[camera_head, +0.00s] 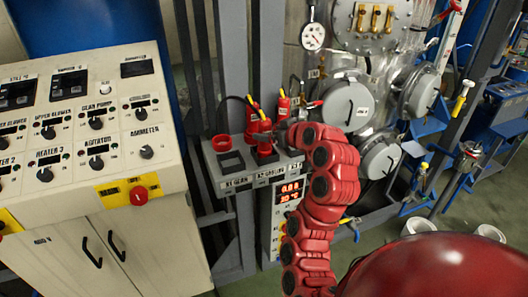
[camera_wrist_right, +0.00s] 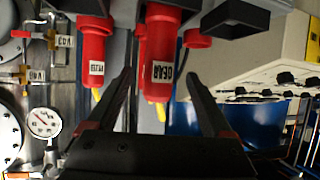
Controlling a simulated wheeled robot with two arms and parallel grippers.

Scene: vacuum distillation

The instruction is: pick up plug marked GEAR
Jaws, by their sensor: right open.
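The red plug marked GEAR (camera_wrist_right: 161,50) hangs in the centre of the right wrist view, which shows the scene upside down; its label is readable. In the head view a red plug (camera_head: 264,141) stands in the grey socket box beside my right gripper (camera_head: 284,132); its label cannot be read there. In the wrist view the right gripper (camera_wrist_right: 160,76) is open, with one dark finger on each side of the GEAR plug. Whether the fingers touch it cannot be told. My left gripper is not in view.
A second labelled red plug (camera_wrist_right: 96,58) is close beside one finger. A control cabinet (camera_head: 85,130) stands left, and a pressure gauge (camera_head: 313,37) and steel vessels stand behind.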

